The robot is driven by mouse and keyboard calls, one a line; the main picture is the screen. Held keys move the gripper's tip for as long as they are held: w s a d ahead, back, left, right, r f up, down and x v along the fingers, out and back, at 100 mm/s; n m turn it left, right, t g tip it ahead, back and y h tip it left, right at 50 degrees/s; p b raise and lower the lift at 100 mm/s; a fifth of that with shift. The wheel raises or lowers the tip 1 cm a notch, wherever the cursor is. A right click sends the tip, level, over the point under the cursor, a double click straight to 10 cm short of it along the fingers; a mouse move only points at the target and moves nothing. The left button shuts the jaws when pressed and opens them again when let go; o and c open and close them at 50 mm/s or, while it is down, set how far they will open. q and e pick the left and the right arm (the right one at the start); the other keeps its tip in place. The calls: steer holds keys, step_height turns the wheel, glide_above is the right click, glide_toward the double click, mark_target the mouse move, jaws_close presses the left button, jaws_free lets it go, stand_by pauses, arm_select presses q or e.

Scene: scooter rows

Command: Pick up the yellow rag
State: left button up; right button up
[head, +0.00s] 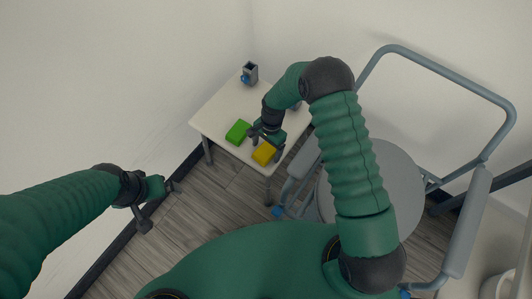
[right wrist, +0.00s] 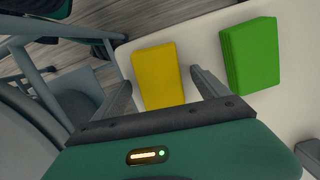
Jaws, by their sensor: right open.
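The yellow rag (head: 264,153) is a flat folded block lying near the front edge of a small white table (head: 216,112). In the right wrist view the yellow rag (right wrist: 158,76) lies between the two fingers of my right gripper (right wrist: 162,85). My right gripper (head: 266,136) is open and empty above the table, just beside the rag in the head view. I cannot tell whether a finger touches the rag. My left gripper (head: 160,203) is over the floor at the left, far from the table; its fingers look spread apart with nothing between them.
A green folded block (head: 237,132) lies left of the rag; it also shows in the right wrist view (right wrist: 250,55). A dark cup with a blue item (head: 249,74) stands at the table's back corner. A grey chair with a tubular frame (head: 400,180) stands close on the right.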

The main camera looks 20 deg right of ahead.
mark_target(267, 149)
steer(key=shift+c, duration=1.3)
steer(key=c, duration=1.2)
step_height(267, 149, up, 9)
steer(key=p, duration=0.3)
steer(key=shift+r, duration=0.55)
